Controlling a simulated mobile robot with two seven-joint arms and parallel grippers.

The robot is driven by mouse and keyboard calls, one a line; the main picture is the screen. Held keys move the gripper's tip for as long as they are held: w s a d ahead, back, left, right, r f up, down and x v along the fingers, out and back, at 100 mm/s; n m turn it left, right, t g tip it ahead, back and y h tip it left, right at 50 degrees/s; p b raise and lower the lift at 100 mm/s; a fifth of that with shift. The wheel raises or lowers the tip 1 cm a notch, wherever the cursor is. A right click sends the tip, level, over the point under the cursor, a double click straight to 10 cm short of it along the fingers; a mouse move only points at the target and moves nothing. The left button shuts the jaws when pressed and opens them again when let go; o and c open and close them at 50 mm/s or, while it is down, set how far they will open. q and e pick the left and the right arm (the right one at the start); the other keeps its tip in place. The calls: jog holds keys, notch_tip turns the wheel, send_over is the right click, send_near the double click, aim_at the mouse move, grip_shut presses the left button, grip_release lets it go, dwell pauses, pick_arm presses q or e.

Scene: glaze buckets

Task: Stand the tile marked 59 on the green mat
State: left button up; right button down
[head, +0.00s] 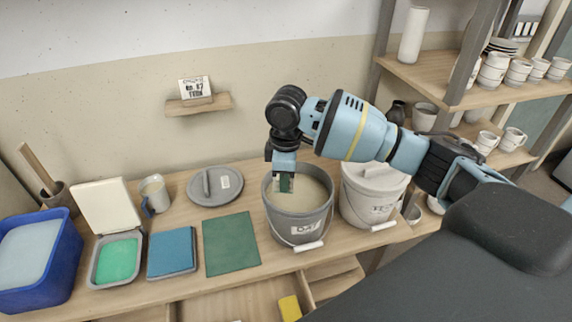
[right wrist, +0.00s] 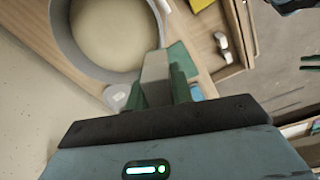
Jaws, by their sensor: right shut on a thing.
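My right gripper (head: 284,183) reaches down over the open grey bucket (head: 298,229) and is shut on a small pale grey tile (right wrist: 155,72). The tile shows between the green fingers in the right wrist view; no number on it can be read. In the head view the fingers mostly hide it, and its lower end is close to the pale glaze inside the bucket; I cannot tell whether it touches. The green mat (head: 231,244) lies flat and bare on the table, left of the bucket. My left gripper is not in view.
A lidded white bucket (head: 372,192) stands right of the open one. A grey lid (head: 215,185), a mug (head: 155,194), a blue stack (head: 172,252), a green-filled tray (head: 117,260) and a blue tub (head: 40,262) stand leftward. An open drawer (head: 240,302) is below the table's front edge.

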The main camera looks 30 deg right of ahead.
jog(key=s+a+m, duration=0.2)
jog(key=s+m, duration=0.3)
jog(key=s, duration=0.1)
jog(key=s+a+r+m, duration=0.1)
jog(key=s+a+m, duration=0.2)
jog(key=s+m, duration=0.3)
jog(key=shift+s+a, duration=0.25)
jog(key=shift+r, duration=0.1)
